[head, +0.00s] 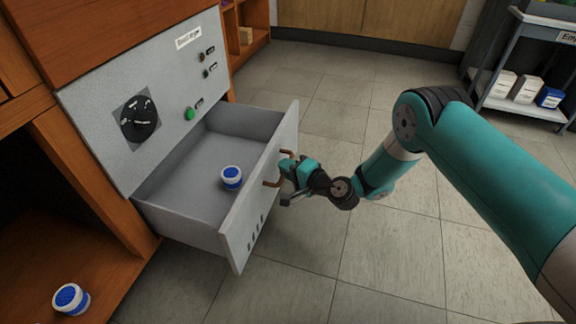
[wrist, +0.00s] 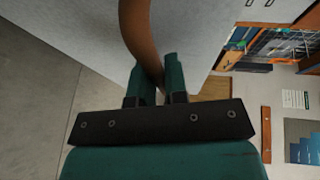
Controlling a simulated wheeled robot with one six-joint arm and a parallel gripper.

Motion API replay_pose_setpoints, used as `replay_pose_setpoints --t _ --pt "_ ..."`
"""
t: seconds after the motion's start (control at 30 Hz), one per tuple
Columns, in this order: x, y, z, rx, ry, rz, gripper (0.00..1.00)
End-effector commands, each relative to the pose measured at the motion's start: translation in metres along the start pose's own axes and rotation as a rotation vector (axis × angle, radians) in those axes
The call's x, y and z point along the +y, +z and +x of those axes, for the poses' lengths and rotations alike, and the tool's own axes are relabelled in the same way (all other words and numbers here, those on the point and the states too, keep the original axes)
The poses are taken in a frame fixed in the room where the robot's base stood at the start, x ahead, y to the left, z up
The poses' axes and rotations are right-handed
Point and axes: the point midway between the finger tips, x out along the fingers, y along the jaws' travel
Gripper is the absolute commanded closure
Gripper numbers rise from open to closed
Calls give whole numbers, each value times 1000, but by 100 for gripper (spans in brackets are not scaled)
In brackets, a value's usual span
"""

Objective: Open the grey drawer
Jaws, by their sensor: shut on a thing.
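The grey drawer (head: 240,226) stands pulled out from the grey panel, with its inside showing in the head view. A brown curved handle (head: 272,183) is on its front; it also shows in the wrist view (wrist: 136,35). My gripper (head: 287,170) is at the handle, outside the drawer front. In the wrist view, my gripper's teal fingers (wrist: 160,82) are shut around the handle. A blue and white jar (head: 232,178) stands inside the drawer.
The grey panel above the drawer has a black dial (head: 139,118) and a green button (head: 190,113). Another blue and white jar (head: 71,299) is on the wooden shelf at the lower left. A grey cart (head: 520,108) with boxes stands at the far right. The tiled floor between is clear.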

Motion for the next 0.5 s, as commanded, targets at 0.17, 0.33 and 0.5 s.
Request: replay_pose_setpoints --t 0.17,0.33,0.5 --pt "1 3 0 -7 3 3 100" --pt "1 2 1 -5 2 2 62" --pt "0 1 1 -2 1 1 62"
